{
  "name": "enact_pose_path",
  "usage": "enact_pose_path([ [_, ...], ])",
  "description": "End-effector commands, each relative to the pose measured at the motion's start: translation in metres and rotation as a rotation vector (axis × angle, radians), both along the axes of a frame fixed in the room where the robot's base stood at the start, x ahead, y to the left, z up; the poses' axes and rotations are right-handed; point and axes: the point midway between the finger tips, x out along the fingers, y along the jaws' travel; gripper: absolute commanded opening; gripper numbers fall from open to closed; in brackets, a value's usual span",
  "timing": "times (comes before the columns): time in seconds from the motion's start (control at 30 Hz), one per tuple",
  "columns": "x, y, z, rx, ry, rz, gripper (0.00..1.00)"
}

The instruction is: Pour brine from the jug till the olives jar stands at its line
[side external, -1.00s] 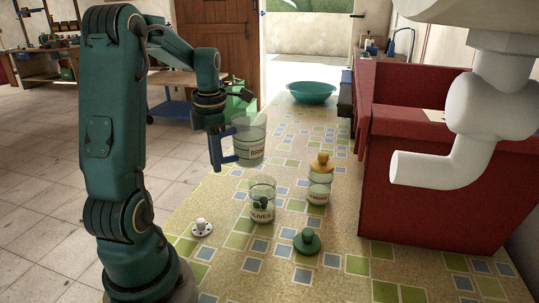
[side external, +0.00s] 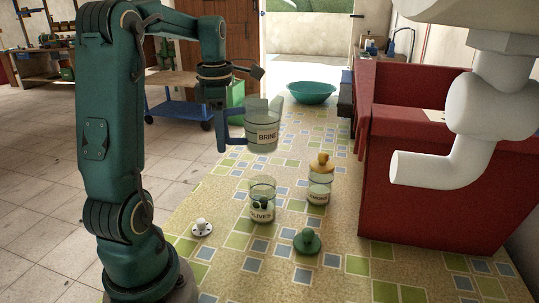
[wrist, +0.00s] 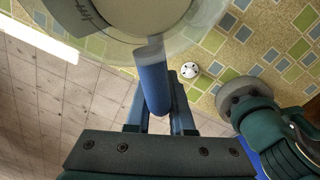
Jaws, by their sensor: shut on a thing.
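The clear jug labelled BRINE (side external: 264,134) hangs in the air behind and above the olives jar, close to upright. My gripper (side external: 236,141) is shut on its blue handle (wrist: 152,80), left of the jug body in the side view. The wrist view shows the jug's round rim and pale inside (wrist: 125,15) at the top. The open glass olives jar (side external: 262,211) stands on the tiled surface with a few dark olives inside. Its liquid level and line are too small to tell. No stream shows between jug and jar.
A jar with a yellow lid (side external: 319,188) stands right of the olives jar. A green knobbed lid (side external: 307,241) and a small white knobbed piece (side external: 202,227) lie in front. A teal basin (side external: 312,92) stands behind; a red cabinet (side external: 430,190) bounds the right.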

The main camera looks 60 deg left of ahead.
Motion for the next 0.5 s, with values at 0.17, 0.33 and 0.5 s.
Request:
enact_pose_path([
  [0.17, 0.017, -0.021, 0.000, -0.003, -0.002, -0.355, 0.00],
  [0.33, 0.032, -0.046, 0.000, -0.006, 0.002, -0.772, 0.00],
  [0.5, 0.046, -0.073, 0.000, -0.009, 0.005, -1.203, 0.00],
])
